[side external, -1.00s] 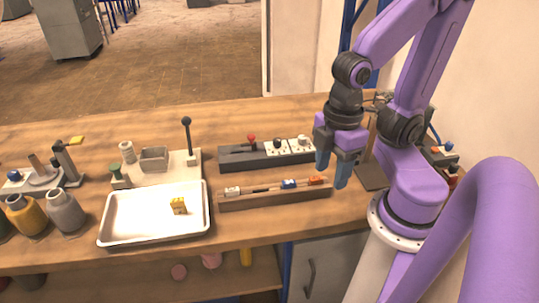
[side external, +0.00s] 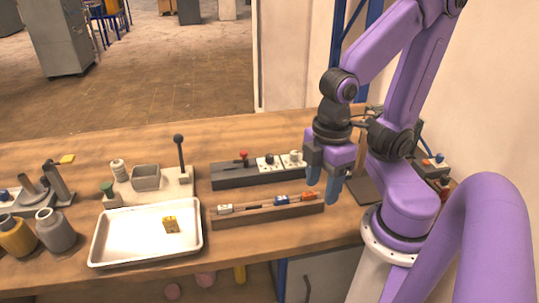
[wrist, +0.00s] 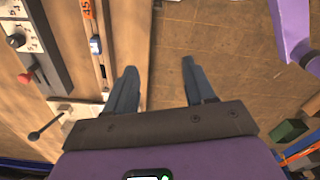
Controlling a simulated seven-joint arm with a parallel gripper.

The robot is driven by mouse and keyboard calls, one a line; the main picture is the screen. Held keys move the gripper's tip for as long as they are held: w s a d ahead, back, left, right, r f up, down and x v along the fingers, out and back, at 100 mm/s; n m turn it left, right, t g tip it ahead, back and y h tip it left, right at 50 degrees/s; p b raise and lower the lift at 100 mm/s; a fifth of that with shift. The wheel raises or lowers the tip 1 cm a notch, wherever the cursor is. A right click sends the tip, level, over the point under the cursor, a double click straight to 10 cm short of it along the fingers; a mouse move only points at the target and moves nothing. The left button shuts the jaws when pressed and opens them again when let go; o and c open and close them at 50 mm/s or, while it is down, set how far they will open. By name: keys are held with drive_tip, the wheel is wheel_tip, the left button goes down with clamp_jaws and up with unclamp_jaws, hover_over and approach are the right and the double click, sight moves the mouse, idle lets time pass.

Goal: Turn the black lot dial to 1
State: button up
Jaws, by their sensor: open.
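The black lot dial (side external: 268,160) sits on a white marked plate in a long dark panel on the bench. A white dial (side external: 294,156) is to its right and a red knob (side external: 243,155) to its left. In the wrist view, the black dial (wrist: 17,41) is at the left edge beside the red knob (wrist: 25,78). My gripper (side external: 323,180) is open and empty, right of the dial panel and apart from it. In the wrist view my gripper (wrist: 159,68) has its fingers spread over the bench edge and floor. The plate's figures are too small to read.
A wooden rail (side external: 265,213) with small coloured tags lies in front of the panel. A white tray (side external: 105,249) with a yellow block is to the left. A tall black-knobbed lever (side external: 180,150) stands behind the tray. Bottles stand at far left.

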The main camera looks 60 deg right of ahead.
drive_tip(key=w+r+m, duration=0.2)
drive_tip(key=w+m, duration=0.3)
drive_tip(key=w, duration=0.3)
drive_tip(key=r+m, duration=0.2)
drive_tip(key=m, duration=1.3)
hover_over(269, 156)
wheel_tip(269, 156, down, 17)
drive_tip(key=shift+d+f, duration=0.1)
drive_tip(key=shift+f, duration=0.1)
clamp_jaws()
